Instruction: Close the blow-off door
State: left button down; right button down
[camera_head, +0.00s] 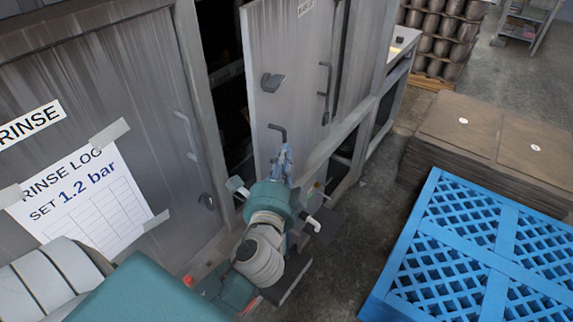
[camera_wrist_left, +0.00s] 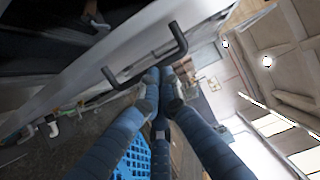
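The blow-off door (camera_head: 288,75), a grey streaked metal panel on the machine, stands partly open with a dark gap along its left side. A dark bar handle (camera_head: 278,128) sits on it; the whole handle shows in the left wrist view (camera_wrist_left: 147,62). My left gripper (camera_head: 287,150) is at the handle, covering its lower part in the head view. In the wrist view its blue fingers (camera_wrist_left: 158,76) come together with the tips at the bar's near edge. I see no clear wrap around the bar; contact is unclear. My right gripper is out of view.
The rinse door (camera_head: 110,75) at the left is shut and carries a paper log. A blue pallet (camera_head: 490,215) and brown stacked sheets (camera_head: 480,120) stand at the right. Grey floor (camera_head: 365,215) lies clear between.

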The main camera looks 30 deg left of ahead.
pick_arm(q)
jog(key=a, duration=0.2)
jog(key=shift+s+a, duration=0.3)
jog(key=shift+s, duration=0.05)
jog(key=a+m+h, duration=0.1)
jog(key=a+h, duration=0.1)
jog(key=a, duration=0.5)
jog(key=shift+s+t, duration=0.4)
jog(key=shift+w, duration=0.1)
